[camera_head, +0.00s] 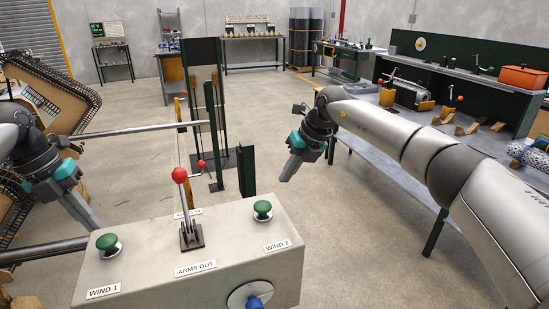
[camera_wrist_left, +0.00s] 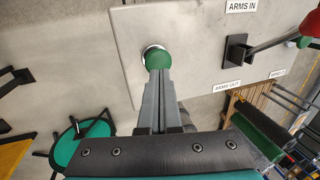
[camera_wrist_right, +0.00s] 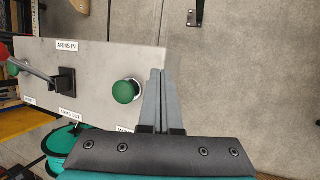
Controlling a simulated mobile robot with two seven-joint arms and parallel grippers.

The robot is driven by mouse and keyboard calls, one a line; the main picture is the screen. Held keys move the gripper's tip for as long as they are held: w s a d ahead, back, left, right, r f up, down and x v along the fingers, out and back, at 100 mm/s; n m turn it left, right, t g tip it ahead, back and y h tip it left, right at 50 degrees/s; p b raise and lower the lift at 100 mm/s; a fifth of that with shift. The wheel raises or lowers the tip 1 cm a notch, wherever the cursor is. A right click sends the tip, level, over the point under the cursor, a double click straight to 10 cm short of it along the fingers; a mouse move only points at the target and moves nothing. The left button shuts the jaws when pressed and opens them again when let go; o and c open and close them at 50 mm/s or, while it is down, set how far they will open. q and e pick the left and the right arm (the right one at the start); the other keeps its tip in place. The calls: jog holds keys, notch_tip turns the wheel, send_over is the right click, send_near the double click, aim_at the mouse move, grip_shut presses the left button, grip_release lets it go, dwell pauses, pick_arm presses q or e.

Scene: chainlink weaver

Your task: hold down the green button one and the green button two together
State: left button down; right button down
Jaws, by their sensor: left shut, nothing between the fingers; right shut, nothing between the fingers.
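Green button one (camera_head: 107,242) is a round dome above the WIND 1 label on the grey control box (camera_head: 150,262). Green button two (camera_head: 262,207) is a like dome above the WIND 2 label at the box's right. My left gripper (camera_head: 94,225) is shut and points down close to button one; its tips overlap the button (camera_wrist_left: 157,58) in the left wrist view, and contact cannot be told. My right gripper (camera_head: 286,177) is shut and empty, beyond and right of button two; in the right wrist view its tips are apart from and right of that button (camera_wrist_right: 126,91).
A lever with a red knob (camera_head: 180,175) stands between the buttons, with a second red knob (camera_head: 201,164) behind it. A blue knob (camera_head: 255,302) is on the box's front. A bench (camera_head: 470,75) stands at the right. Floor beyond the box is mostly open.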

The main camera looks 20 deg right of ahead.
aim_at(101, 240)
jog(key=s+a+r+n+g, duration=0.45)
jog(key=r+n, duration=0.25)
jog(key=n, duration=0.2)
jog(key=shift+t+h, duration=0.35)
jog(key=shift+h, duration=0.05)
jog(key=shift+w+x, duration=0.25)
jog(key=shift+x, duration=1.25)
jog(key=shift+w+x, duration=0.2)
jog(key=shift+x, duration=1.3)
pick_arm(q)
jog(key=shift+f, duration=0.1)
pick_arm(e)
jog(key=shift+a, duration=0.15)
pick_arm(q)
jog(key=shift+a+x, duration=0.2)
jog(key=shift+x, duration=0.6)
jog(key=shift+a+x, duration=0.2)
jog(key=shift+x, duration=0.6)
jog(key=shift+f, duration=0.1)
pick_arm(e)
jog(key=shift+f, duration=0.2)
